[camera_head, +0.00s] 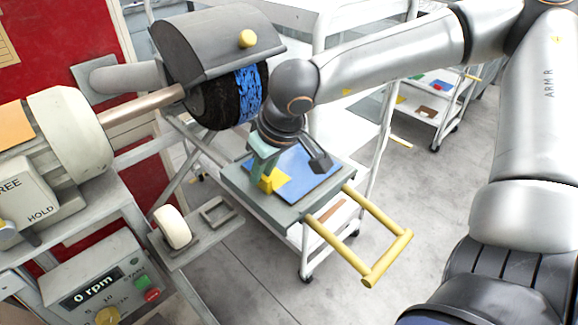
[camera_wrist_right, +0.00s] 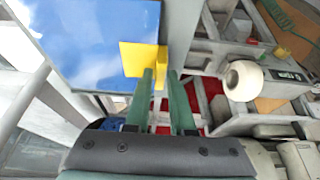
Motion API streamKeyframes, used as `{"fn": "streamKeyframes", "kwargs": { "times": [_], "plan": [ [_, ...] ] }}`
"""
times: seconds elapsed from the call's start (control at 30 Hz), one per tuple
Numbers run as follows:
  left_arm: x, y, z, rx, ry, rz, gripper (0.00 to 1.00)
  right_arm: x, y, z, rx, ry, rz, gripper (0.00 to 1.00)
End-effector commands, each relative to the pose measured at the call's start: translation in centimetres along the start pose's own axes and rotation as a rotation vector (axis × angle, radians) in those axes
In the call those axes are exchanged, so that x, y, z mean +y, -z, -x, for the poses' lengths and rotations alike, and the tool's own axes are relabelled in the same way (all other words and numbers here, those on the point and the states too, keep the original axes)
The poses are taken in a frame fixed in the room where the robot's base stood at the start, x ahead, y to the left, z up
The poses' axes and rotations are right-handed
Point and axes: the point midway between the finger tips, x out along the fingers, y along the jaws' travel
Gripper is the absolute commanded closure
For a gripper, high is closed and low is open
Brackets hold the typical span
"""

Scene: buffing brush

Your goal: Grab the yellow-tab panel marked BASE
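A blue panel (camera_head: 308,165) with a yellow tab (camera_head: 273,180) lies on the grey top of a trolley. No BASE marking is readable on it. My right gripper (camera_head: 262,165) reaches down to the tab from above. In the right wrist view, the blue panel (camera_wrist_right: 95,45) fills the upper left and the yellow tab (camera_wrist_right: 140,60) stands at its edge. The green fingertips of the right gripper (camera_wrist_right: 162,74) are apart, with part of the tab at the gap between them. Whether they touch the tab cannot be told. My left gripper is out of view.
The trolley has a yellow handle (camera_head: 388,258) at its front right. A buffing machine with a blue-and-black brush (camera_head: 238,95) under a grey hood (camera_head: 215,45) stands close behind-left of my gripper. A white roller (camera_head: 172,227) and control box (camera_head: 105,285) are at lower left. Floor is clear at right.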

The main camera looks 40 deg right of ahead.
Motion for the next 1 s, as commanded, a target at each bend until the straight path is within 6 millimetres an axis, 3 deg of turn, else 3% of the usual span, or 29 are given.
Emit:
{"fn": "streamKeyframes", "kwargs": {
  "times": [0.17, 0.8, 1.0],
  "plan": [
    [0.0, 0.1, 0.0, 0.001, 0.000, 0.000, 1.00, 0.0, 0.0, 0.0, 0.000, 0.000, 0.000, 0.99],
    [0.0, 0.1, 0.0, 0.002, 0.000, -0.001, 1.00, 0.0, 0.1, 0.1, 0.001, 0.000, 0.000, 1.00],
    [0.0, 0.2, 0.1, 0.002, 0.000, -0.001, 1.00, 0.0, 0.6, 1.2, 0.004, -0.002, 0.001, 1.00]
  ]
}}
